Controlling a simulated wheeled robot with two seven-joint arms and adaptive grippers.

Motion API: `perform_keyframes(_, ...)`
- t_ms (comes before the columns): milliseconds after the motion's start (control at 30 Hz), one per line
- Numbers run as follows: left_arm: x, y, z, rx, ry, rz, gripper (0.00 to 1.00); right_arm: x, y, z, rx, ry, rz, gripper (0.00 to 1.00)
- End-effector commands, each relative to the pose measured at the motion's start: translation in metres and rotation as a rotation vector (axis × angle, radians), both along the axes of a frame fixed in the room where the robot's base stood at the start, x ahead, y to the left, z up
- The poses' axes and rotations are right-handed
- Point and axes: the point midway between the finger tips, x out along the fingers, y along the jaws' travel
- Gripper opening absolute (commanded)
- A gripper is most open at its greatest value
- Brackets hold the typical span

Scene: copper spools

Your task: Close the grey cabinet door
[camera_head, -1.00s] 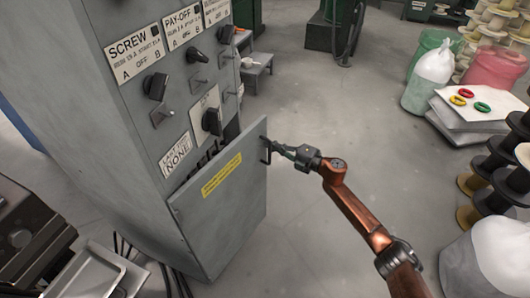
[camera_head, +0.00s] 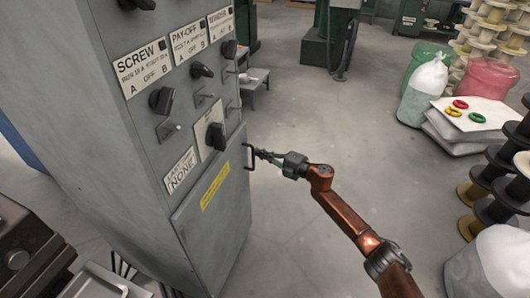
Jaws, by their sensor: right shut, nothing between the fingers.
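The grey cabinet (camera_head: 110,150) stands at the left with labelled switches on its front. Its grey door (camera_head: 222,232), with a yellow label, sits low on the front and looks flush or nearly flush with it; a small gap cannot be ruled out. The door's dark handle (camera_head: 248,157) is near its upper right edge. My right gripper (camera_head: 256,153) is at the handle, its fingers shut with nothing gripped between them; whether they touch the handle is hard to tell. My left gripper is out of view.
A dark machine (camera_head: 25,245) and a metal tray (camera_head: 90,285) are at the lower left. A small grey stool (camera_head: 254,80) stands behind the cabinet. Sacks (camera_head: 423,92) and spools (camera_head: 500,190) line the right side. The floor between is clear.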

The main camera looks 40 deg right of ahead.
Motion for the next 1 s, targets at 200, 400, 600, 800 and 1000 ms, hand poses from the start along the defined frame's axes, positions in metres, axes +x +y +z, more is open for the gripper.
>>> perform_keyframes(200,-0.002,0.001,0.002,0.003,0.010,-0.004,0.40,-0.013,-0.018,0.000,-0.002,0.002,-0.001,0.00)
perform_keyframes(400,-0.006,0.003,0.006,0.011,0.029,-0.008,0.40,-0.018,-0.057,0.002,-0.001,0.001,0.000,0.00)
perform_keyframes(600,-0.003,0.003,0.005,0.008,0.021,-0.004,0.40,-0.017,-0.091,0.000,0.000,0.001,0.006,0.00)
perform_keyframes(800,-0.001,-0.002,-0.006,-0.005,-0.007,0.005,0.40,-0.019,-0.112,-0.001,-0.001,0.002,0.008,0.00)
perform_keyframes(1000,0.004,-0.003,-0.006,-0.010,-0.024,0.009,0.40,-0.020,-0.119,0.001,0.000,0.000,0.007,0.00)
